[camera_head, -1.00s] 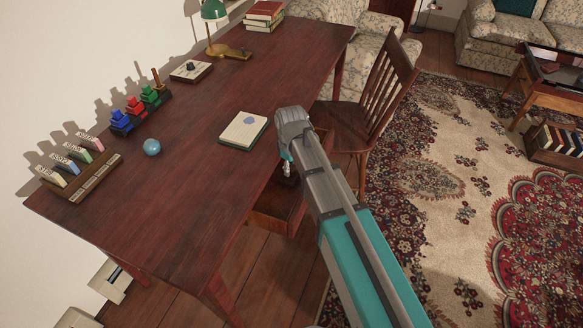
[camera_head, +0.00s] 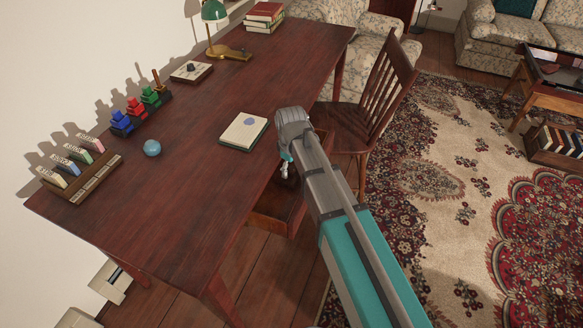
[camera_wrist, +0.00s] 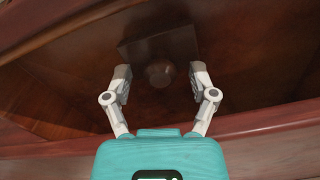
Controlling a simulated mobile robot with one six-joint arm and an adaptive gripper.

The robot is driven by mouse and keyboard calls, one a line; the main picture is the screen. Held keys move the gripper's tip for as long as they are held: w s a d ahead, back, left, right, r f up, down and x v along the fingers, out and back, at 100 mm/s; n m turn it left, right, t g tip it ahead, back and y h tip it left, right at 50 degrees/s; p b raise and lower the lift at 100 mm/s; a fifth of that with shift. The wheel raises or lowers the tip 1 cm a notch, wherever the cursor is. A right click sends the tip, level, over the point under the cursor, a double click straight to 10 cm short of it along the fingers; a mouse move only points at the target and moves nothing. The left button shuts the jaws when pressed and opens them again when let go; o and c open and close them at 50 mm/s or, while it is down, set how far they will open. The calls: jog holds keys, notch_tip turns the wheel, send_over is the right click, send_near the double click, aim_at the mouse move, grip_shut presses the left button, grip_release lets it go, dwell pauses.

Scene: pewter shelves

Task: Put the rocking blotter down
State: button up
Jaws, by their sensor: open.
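A dark block with a round knob, which looks like the rocking blotter (camera_wrist: 160,48), lies inside the open drawer in the wrist view. My gripper (camera_wrist: 160,88) is open, with one finger on each side of the knob and a gap on both sides. In the head view my gripper (camera_head: 286,170) points down into the pulled-out drawer (camera_head: 270,222) at the desk's front edge. The blotter is hidden there behind the arm and desk edge.
A wooden chair (camera_head: 375,90) stands close beyond my arm. The desk's near middle is clear.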

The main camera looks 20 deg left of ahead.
aim_at(292, 168)
notch_tip(292, 168, up, 12)
jog(key=p, duration=1.1)
jog(key=shift+f, duration=0.1)
dwell(0.9)
jog(key=s+d+m, duration=0.2)
jog(key=d+m, duration=0.5)
jog(key=d, duration=1.1)
jog(key=s+d+m, duration=0.3)
jog(key=d+m, duration=0.4)
jog(key=d, duration=1.1)
jog(key=shift+s+d, duration=0.35)
jog(key=shift+d, duration=0.05)
